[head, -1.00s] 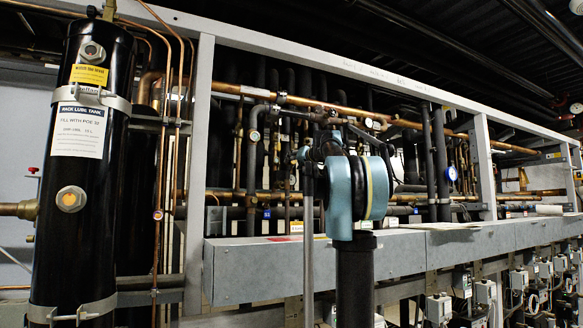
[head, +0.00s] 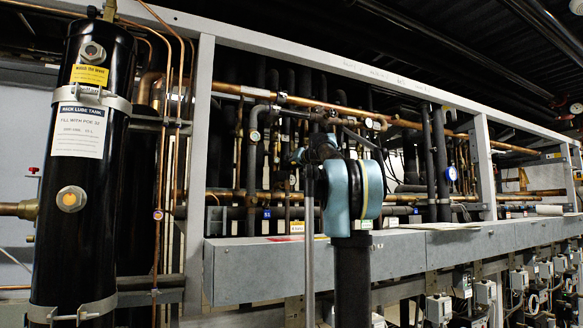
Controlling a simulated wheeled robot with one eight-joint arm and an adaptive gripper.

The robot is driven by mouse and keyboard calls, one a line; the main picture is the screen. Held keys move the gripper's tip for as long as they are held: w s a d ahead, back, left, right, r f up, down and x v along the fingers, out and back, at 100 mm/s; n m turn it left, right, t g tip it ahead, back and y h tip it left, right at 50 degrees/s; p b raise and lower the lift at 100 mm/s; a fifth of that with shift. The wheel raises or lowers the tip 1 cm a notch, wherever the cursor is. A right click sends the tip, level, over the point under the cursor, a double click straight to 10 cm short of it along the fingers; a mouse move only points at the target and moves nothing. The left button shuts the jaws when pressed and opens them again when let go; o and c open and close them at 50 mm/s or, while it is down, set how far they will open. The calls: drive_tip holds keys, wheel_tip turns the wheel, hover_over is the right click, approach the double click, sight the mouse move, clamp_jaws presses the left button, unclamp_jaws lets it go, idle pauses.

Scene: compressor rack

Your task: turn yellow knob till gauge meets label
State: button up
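I cannot pick out a yellow knob for certain. A small round gauge with a blue rim (head: 452,173) sits among the pipes at the right. A paler round gauge (head: 254,136) is on the pipework left of centre, and small round dials show near the upper copper pipe (head: 368,123). I cannot read any pointer, and I cannot tell which gauge or label belongs to the task. My light-blue and black arm stands in front of the rack at centre and hides pipes behind it. My gripper's fingers cannot be made out.
A black lube tank (head: 84,190) with white and yellow labels stands at the left. A grey frame post (head: 198,180) is beside it. A long grey metal trough (head: 270,272) runs across the rack front. Grey boxes (head: 438,308) crowd the lower right.

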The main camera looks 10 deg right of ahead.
drive_tip(key=shift+m, duration=0.3)
clamp_jaws()
drive_tip(key=m, duration=0.7)
unclamp_jaws()
drive_tip(key=m, duration=0.3)
drive_tip(key=shift+m, duration=2.1)
drive_tip(key=o, duration=1.1)
drive_tip(key=shift+o, duration=0.2)
